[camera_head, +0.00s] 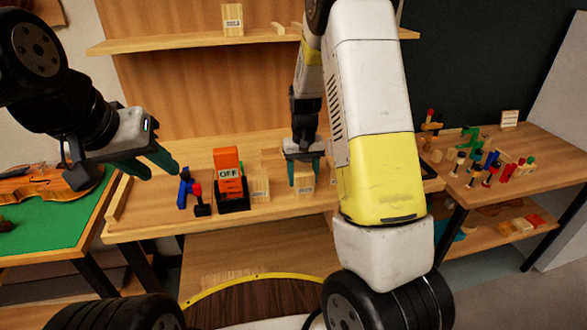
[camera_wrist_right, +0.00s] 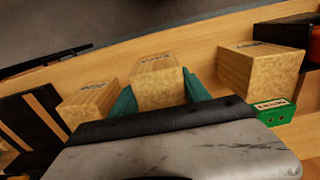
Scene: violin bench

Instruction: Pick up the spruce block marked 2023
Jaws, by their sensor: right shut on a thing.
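My right gripper (camera_head: 304,163) points down at the workbench, its teal fingers shut on a pale spruce block (camera_head: 304,183). In the right wrist view this block (camera_wrist_right: 158,85) sits between the teal fingers (camera_wrist_right: 166,97); the dark mark on its face is too small to read. I cannot tell whether it is clear of the bench top. A similar marked block (camera_head: 259,188) stands to its left, and shows in the wrist view (camera_wrist_right: 258,72). Another marked block (camera_wrist_right: 90,103) is on its other side. My left gripper (camera_head: 160,172) is open and empty at the left.
An orange "OFF" item (camera_head: 228,172) in a black holder stands left of the blocks, beside small blue and red-topped tools (camera_head: 199,198). Another labelled block (camera_head: 233,20) sits on the shelf (camera_head: 170,42). A violin (camera_head: 45,187) lies on a green mat. My right arm hides part of the bench.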

